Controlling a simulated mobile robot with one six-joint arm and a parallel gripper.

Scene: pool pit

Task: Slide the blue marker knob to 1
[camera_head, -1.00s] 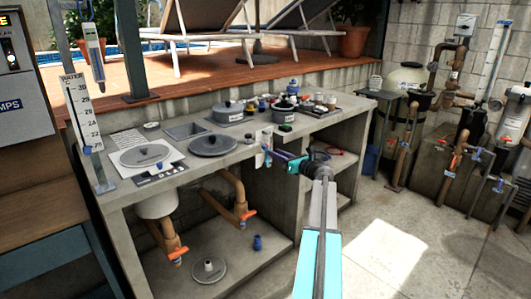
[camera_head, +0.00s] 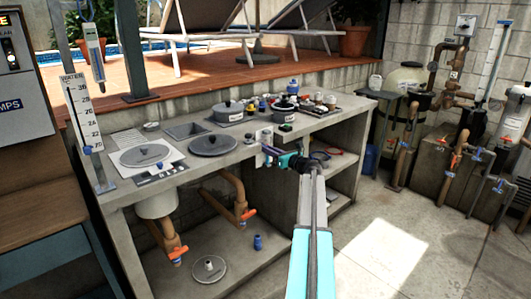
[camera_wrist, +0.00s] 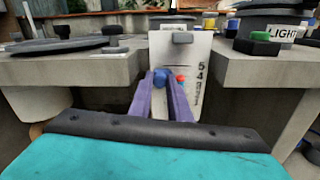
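A pale upright plate (camera_wrist: 190,52) with a column of numbers, 5 at the top, hangs at the counter's front edge. A round blue knob (camera_wrist: 160,77) sits on it at roughly the height of the upper numbers, with a small red piece (camera_wrist: 181,79) just to its right. My gripper (camera_wrist: 161,80) has its two purple fingers on either side of the blue knob; I cannot tell whether they touch it.
The concrete counter (camera_head: 118,189) carries grey lids, a pot (camera_head: 228,112) and several small bottles. Pipes with orange valves (camera_head: 246,214) hang below; the floor in front is clear.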

